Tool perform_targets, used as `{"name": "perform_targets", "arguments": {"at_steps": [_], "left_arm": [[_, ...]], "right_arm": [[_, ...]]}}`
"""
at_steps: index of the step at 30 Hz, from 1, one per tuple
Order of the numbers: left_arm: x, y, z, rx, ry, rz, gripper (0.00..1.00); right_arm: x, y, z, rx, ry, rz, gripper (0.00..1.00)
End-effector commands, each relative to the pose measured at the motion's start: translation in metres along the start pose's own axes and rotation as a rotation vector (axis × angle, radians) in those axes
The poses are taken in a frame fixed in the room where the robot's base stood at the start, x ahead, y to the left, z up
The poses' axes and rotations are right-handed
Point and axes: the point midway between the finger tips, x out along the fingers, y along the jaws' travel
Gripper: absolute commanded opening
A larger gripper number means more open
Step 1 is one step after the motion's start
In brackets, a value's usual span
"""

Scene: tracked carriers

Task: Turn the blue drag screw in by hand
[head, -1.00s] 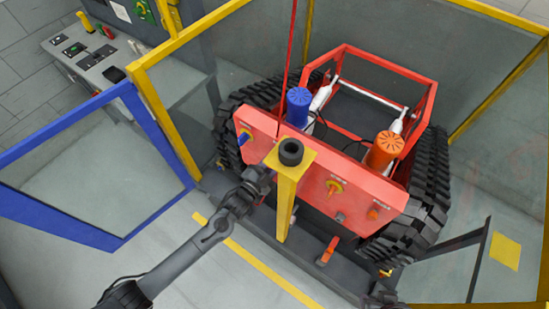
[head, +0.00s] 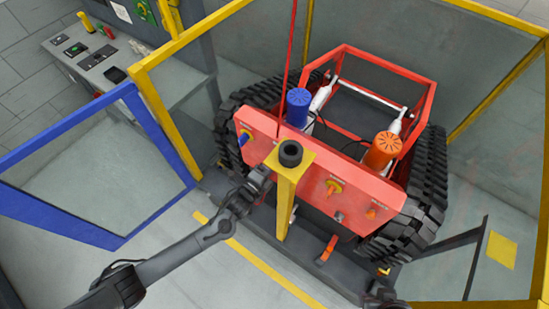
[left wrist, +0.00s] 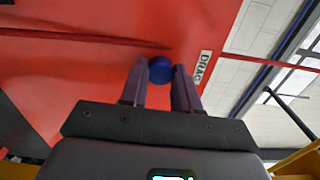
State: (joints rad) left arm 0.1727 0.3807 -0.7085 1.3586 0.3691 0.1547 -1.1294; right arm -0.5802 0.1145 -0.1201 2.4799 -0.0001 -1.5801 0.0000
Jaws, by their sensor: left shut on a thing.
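The yellow post (head: 287,200) with a black ring on top stands close beside my left gripper. Black tracks (head: 430,180) flank the red carrier. A blue-framed panel (head: 160,150) stands to the left, with open floor below it.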

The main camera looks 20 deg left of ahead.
Motion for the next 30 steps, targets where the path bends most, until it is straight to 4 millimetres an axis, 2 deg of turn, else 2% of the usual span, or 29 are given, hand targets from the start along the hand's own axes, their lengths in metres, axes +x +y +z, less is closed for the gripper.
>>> {"name": "perform_targets", "arguments": {"at_steps": [3,13,17,27,30], "left_arm": [[0.000,-0.002,0.000,0.070,0.000,-0.003,0.09],[0.000,-0.002,0.000,0.085,0.000,-0.004,0.09],[0.001,-0.003,0.000,0.158,0.000,-0.005,0.09],[0.001,-0.005,0.000,0.725,-0.001,-0.006,0.09],[0.001,-0.004,0.000,0.846,-0.001,-0.006,0.09]], "right_arm": [[-0.002,0.001,-0.001,-0.002,0.000,0.001,0.43],[-0.002,0.002,0.000,-0.009,-0.001,0.007,0.43],[-0.004,0.002,-0.001,-0.009,-0.001,0.007,0.43],[-0.020,0.002,-0.006,-0.006,-0.001,0.005,0.43],[-0.023,0.002,-0.007,-0.004,0.000,0.003,0.43]]}}
